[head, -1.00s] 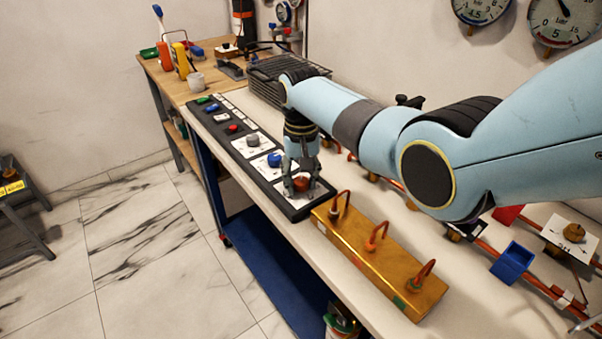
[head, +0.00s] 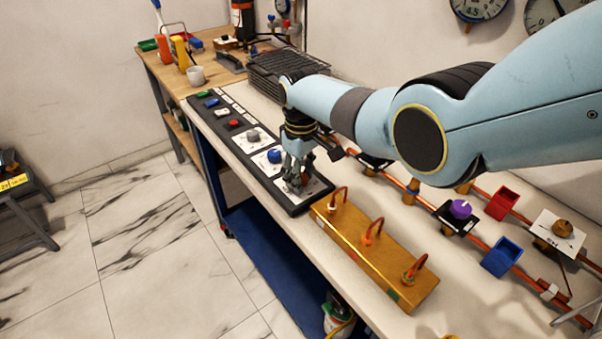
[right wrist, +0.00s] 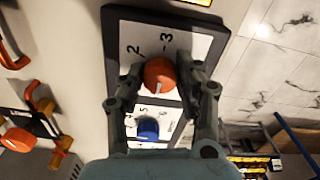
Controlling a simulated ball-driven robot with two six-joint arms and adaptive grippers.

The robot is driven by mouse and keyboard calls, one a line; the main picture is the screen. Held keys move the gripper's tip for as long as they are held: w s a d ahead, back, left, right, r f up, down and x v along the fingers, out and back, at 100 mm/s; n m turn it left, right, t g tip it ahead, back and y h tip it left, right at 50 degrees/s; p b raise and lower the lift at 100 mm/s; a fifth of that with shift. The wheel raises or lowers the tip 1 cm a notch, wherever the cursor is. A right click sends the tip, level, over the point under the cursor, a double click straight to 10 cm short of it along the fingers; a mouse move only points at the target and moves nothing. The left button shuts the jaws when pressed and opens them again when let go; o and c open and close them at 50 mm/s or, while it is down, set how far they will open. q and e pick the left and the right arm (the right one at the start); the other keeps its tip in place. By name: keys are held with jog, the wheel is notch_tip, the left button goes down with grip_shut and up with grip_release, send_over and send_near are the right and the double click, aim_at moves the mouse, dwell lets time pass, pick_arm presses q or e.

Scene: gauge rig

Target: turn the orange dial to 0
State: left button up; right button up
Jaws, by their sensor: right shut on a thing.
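The orange dial (right wrist: 160,76) sits on a white plate on the dark control panel (head: 212,131). In the right wrist view its pale mark points toward the bottom of the picture, and the printed figures 2 and 3 show beside it. My right gripper (right wrist: 161,72) has one finger on each side of the dial and is shut on it. In the head view the right gripper (head: 296,182) points down over the panel's near end and hides nearly all of the dial. My left gripper is not in view.
A blue dial (head: 274,156) and a grey dial (head: 253,135) stand farther along the panel. A brass block (head: 365,254) with orange hooked handles lies close to the near end. Copper pipes with a purple knob (head: 460,209) and blue box (head: 502,257) run at right.

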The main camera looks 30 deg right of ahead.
dwell(0.3)
jog(key=o, duration=1.1)
jog(key=shift+o, duration=0.2)
notch_tip(320, 180, up, 12)
